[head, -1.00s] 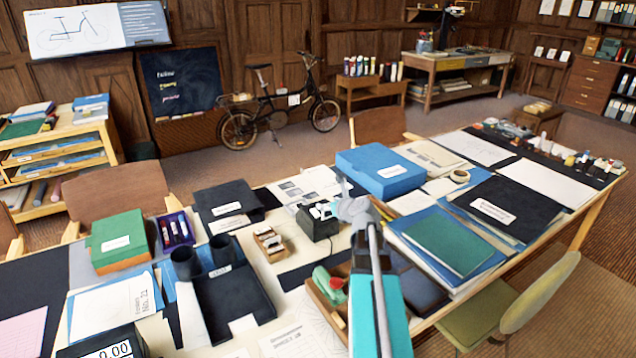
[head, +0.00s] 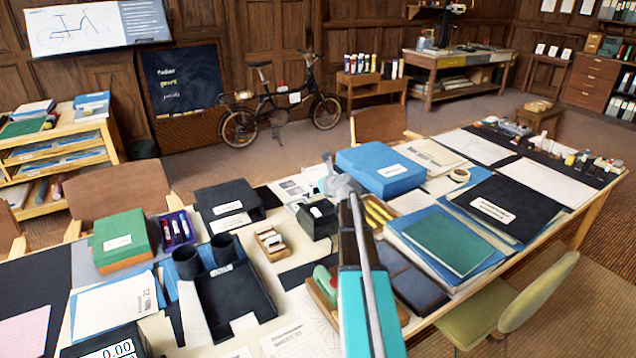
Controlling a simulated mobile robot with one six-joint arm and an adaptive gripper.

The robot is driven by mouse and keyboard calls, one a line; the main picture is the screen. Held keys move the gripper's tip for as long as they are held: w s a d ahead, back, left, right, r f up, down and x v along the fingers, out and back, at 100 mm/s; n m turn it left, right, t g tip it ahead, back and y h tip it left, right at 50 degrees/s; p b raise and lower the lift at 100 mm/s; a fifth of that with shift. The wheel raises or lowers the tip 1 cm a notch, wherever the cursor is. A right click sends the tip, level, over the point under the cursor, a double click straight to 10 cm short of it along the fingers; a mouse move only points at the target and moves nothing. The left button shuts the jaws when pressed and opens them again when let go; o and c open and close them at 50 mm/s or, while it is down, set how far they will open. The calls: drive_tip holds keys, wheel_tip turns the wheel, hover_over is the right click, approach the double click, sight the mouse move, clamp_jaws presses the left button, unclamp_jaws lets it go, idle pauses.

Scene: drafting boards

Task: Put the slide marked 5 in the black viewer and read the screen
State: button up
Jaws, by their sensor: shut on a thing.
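My gripper (head: 331,168) is in the middle of the head view, above the back part of the long table. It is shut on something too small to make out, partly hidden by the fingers. A small black box-shaped device (head: 318,222) with a pale patch on top stands just below and left of it. A small wooden rack (head: 271,244) with pale slide-like pieces stands left of that device. No number can be read on the pieces. A larger black unit with two round tubes (head: 232,302) lies nearer the front. I cannot tell for sure which black device is the viewer.
A blue box (head: 380,170) lies right of my gripper. A black labelled box (head: 228,203) and a green box (head: 124,240) stand to the left. Folders (head: 448,240) cover the right side.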

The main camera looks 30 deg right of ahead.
drive_tip(key=shift+f, duration=0.2)
drive_tip(key=shift+f+b, duration=2.9)
drive_tip(key=shift+b, duration=0.15)
drive_tip(key=o, duration=0.6)
drive_tip(key=shift+r, duration=0.15)
